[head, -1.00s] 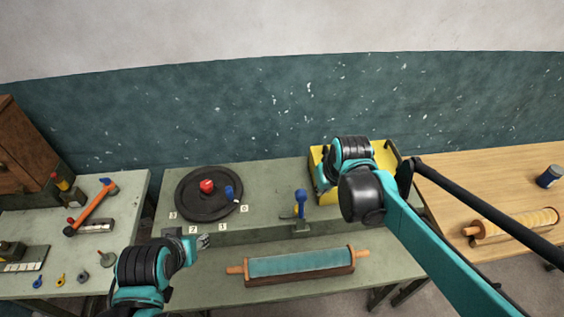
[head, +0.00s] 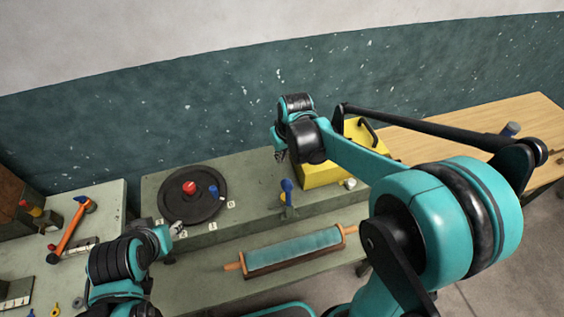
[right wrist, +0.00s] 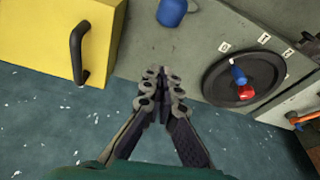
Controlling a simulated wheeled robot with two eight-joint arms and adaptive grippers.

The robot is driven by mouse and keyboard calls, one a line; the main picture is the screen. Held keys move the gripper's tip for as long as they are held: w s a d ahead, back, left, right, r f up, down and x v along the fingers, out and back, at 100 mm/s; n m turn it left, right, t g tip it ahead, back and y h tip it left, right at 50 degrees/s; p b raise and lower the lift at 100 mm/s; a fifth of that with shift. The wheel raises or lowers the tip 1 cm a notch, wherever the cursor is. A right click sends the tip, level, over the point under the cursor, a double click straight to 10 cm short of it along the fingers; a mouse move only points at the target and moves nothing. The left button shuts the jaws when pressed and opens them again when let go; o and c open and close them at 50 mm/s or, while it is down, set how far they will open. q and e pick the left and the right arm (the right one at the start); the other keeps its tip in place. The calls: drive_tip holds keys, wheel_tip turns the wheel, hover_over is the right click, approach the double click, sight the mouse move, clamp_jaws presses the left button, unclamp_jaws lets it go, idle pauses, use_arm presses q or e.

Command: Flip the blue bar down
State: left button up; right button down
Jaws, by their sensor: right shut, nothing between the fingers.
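The blue bar (head: 287,188) stands upright on a small bracket at the front edge of the raised bench top. In the right wrist view, a blue part at the top edge (right wrist: 172,12) appears to be its upper end. My right gripper (head: 280,155) is above the back of the bench, beyond the bar and apart from it. In the right wrist view its fingers (right wrist: 162,95) are together and empty. My left gripper (head: 177,229) is low at the left, near the dial's front edge; its fingers are too small to read.
A yellow box (head: 322,174) with a black handle stands right of the bar. A black dial (head: 206,205) with red and blue knobs lies to the left. A teal roller (head: 295,245) sits on the lower front ledge. The bench top between dial and bar is clear.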

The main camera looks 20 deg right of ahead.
sight(288, 198)
drive_tip(key=d+b+x, duration=0.1)
drive_tip(key=b+x, duration=0.1)
drive_tip(key=x, duration=0.7)
drive_tip(key=s, duration=0.4)
drive_tip(key=shift+s+r, duration=0.1)
drive_tip(key=shift+r, duration=0.25)
drive_tip(key=shift+s+r, duration=0.1)
drive_tip(key=shift+s, duration=0.05)
